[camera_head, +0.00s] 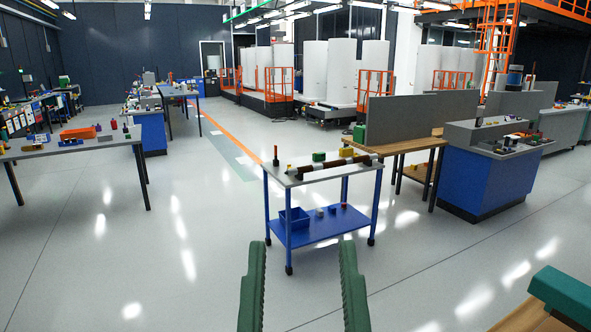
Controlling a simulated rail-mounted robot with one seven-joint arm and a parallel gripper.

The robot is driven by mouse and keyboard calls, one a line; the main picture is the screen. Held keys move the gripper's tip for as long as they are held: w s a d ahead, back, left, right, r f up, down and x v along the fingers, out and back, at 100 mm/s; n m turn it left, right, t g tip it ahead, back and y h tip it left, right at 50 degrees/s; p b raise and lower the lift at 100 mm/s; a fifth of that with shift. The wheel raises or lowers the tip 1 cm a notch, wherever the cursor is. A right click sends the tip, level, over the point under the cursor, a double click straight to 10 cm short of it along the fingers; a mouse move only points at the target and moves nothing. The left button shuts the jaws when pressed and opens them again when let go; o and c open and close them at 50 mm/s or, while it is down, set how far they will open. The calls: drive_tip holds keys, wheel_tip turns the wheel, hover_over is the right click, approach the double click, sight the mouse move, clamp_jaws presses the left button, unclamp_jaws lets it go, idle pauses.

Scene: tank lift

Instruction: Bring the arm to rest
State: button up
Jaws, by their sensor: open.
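My gripper (303,262) shows at the bottom centre of the head view as two green fingers. The fingers stand wide apart with nothing between them, so it is open and empty. In the picture its fingertips lie just below the blue cart (320,228). The rest of my arm is out of view below the frame.
The cart's grey top holds a dark and white rod (330,168), a green block (319,157) and a yellow block (347,152). A grey table (75,146) stands left, a blue cabinet (485,180) right. A green object (563,294) lies at lower right. The left floor (130,255) is clear.

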wheel_tip(320, 180, up, 38)
drive_tip(key=s+a+p, duration=0.1)
drive_tip(key=p, duration=3.5)
drive_tip(key=shift+s+a+f+t+y, duration=0.2)
drive_tip(key=shift+s+t+y, duration=0.1)
drive_tip(key=shift+s+y, duration=0.1)
